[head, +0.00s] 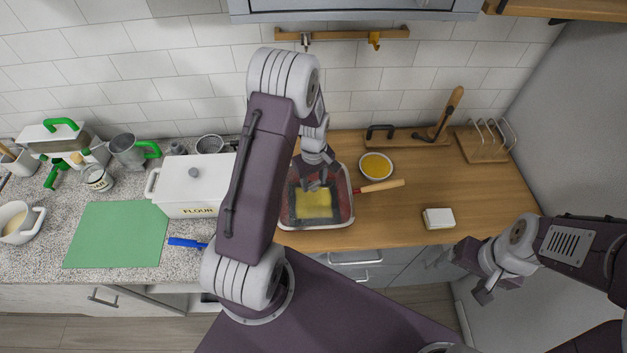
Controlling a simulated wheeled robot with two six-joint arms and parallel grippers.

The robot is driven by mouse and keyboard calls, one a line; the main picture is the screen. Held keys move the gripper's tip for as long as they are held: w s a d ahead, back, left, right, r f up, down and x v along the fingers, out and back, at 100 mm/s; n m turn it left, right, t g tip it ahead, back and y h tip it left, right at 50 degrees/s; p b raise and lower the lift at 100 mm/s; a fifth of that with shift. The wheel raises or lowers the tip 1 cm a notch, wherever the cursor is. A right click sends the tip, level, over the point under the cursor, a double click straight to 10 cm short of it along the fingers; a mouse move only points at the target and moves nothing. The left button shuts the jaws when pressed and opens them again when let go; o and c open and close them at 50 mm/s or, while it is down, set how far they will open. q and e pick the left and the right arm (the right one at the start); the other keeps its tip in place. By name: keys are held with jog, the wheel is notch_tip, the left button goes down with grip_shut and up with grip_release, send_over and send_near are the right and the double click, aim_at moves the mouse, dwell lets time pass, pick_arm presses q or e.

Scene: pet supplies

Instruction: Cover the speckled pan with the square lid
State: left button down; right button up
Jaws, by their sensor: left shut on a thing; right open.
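The square lid (349,212) looks see-through with a pale rim. My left gripper (318,184) is shut at its middle, where a knob would be; the fingers hide it. The lid is over the speckled pan (343,185), which looks reddish and dark, with a yellow patch showing inside. The pan's red and wooden handle (382,187) points right. I cannot tell whether the lid touches the pan's rim or hangs just above it. My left arm hides the area left of the pan. My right gripper (460,278) is open and empty in front of the counter's right part.
A bowl of yellow contents (376,166) stands behind the handle. A white block (438,218) lies near the front right edge, and a toast rack (487,142) stands at the back. A white flour box (188,187) and green mat (117,234) are left. Wood between handle and block is clear.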

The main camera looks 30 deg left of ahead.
pick_arm(q)
jog(key=shift+f, duration=0.1)
dwell(0.3)
jog(key=c, duration=0.6)
grip_release()
jog(key=shift+c, duration=0.2)
jog(key=shift+r, duration=0.25)
notch_tip(320, 180, up, 9)
jog(key=shift+f+b, duration=0.2)
jog(key=shift+b, duration=1)
